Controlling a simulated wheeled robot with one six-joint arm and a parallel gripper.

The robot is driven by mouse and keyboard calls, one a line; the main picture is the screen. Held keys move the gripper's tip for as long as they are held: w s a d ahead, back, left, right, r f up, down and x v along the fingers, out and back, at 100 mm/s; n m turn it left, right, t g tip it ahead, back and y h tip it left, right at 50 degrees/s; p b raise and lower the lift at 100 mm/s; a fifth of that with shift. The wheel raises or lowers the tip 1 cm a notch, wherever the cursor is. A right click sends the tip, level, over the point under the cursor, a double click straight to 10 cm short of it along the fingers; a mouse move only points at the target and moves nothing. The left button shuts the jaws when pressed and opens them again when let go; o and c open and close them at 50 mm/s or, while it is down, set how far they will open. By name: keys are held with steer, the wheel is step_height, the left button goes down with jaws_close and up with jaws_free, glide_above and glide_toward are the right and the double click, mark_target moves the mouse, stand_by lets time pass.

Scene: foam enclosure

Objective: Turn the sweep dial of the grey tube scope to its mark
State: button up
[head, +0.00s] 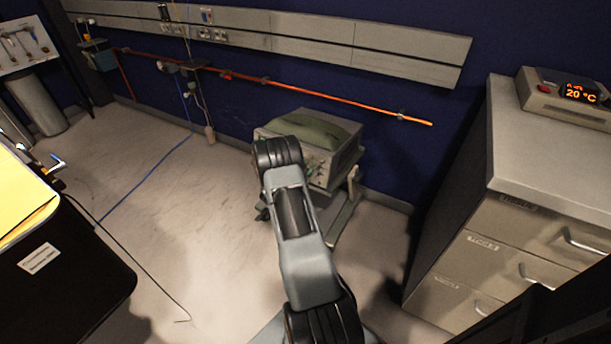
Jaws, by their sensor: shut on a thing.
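The grey tube scope (343,163) sits low against the blue wall in the head view, with a dark green cover or hump on its top. Its front panel (318,166) faces me at an angle, and a few small controls show at the right of my arm. My arm stands in front of the scope and hides the left and lower part of the panel. I cannot make out the sweep dial or its mark. My gripper is hidden behind my arm, so I do not see its fingers.
The scope rests on a grey stand (343,221). A drawer cabinet (490,262) with a display unit (560,95) on top stands at the right. A black bench with a yellow top (22,205) is at the left. The floor (190,220) between is open, with cables lying across it.

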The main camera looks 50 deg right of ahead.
steer(key=m+g+y+b, duration=0.1)
steer(key=m+b, duration=0.6)
steer(key=shift+m, duration=0.3)
stand_by(0.5)
steer(key=o, duration=0.9)
steer(key=shift+r+p, duration=0.2)
steer(key=shift+p, duration=0.15)
